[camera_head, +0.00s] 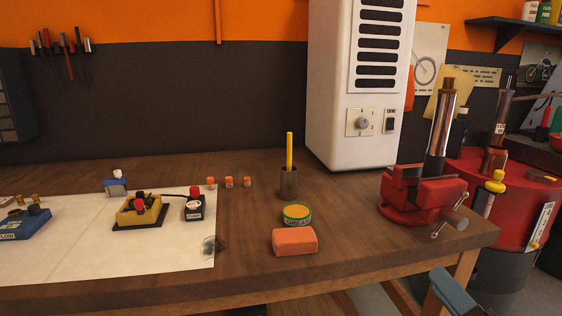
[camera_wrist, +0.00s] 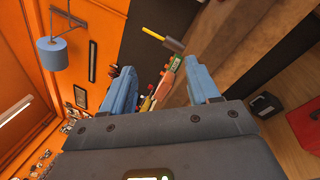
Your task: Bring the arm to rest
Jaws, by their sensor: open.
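My gripper (camera_wrist: 158,68) shows in the wrist view with its two blue fingers apart and nothing held between them. Beyond the fingers, some workbench items appear small and at a distance. In the head view, a blue-grey part that looks like one of my fingers (camera_head: 455,292) shows at the bottom right, beside the bench's right end and below the red vise. The rest of my arm is out of that view.
The wooden workbench (camera_head: 340,230) carries a red vise (camera_head: 405,195), an orange block (camera_head: 295,242), a grease tin (camera_head: 297,214), a cup (camera_head: 289,183) with a yellow pencil, and a white heater (camera_head: 350,130). A red drum (camera_head: 520,205) stands right. A blue roll (camera_wrist: 56,55) hangs on the orange wall.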

